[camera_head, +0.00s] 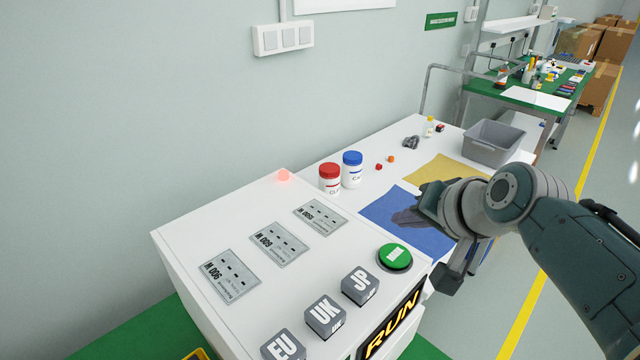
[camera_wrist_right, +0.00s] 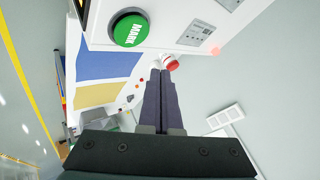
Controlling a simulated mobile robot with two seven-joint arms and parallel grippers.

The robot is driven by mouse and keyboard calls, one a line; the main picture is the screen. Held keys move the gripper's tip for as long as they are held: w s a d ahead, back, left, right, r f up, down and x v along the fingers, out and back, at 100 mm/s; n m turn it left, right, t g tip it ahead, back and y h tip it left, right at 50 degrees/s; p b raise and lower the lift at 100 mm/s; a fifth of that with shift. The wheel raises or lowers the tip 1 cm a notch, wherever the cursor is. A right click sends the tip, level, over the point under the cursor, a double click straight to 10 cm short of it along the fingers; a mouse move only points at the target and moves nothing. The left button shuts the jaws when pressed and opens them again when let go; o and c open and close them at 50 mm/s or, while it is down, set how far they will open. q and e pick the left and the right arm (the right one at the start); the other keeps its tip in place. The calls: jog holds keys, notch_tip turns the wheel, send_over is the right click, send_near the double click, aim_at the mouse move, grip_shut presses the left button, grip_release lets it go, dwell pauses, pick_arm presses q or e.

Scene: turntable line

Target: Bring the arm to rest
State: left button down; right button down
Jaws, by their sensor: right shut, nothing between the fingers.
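My right arm comes in from the right in the head view. Its gripper (camera_head: 428,206) is shut and empty, held above the blue mat (camera_head: 385,222) beside the white machine box. In the right wrist view the two dark fingers (camera_wrist_right: 161,78) lie together with nothing between them. The green button (camera_head: 395,257) on the machine box is to the left of and nearer than the gripper; it also shows in the wrist view (camera_wrist_right: 129,29). My left gripper is not in view.
On the machine box (camera_head: 190,240) sit grey JP (camera_head: 360,285), UK (camera_head: 325,317) and EU blocks. Behind stand a red-lidded jar (camera_head: 330,179) and a blue-lidded jar (camera_head: 351,170). A yellow mat (camera_head: 440,169) and grey bin (camera_head: 492,145) lie beyond. Floor is open at right.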

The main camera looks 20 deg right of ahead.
jog(key=shift+s, duration=0.25)
jog(key=s+a+r+n+g, duration=0.2)
jog(key=s+a+n, duration=0.15)
jog(key=s, duration=0.45)
jog(key=s+a+r+n+g, duration=0.1)
jog(key=s+a+n+g, duration=0.2)
jog(key=s, duration=0.5)
jog(key=s+a+r+n, duration=0.25)
jog(key=s+n, duration=0.25)
jog(key=s, duration=0.3)
notch_tip(320, 180, up, 25)
jog(key=s+p, duration=0.1)
jog(key=p, duration=2.4)
jog(key=shift+s+a+g+y, duration=0.15)
jog(key=shift+a+g+y, duration=0.15)
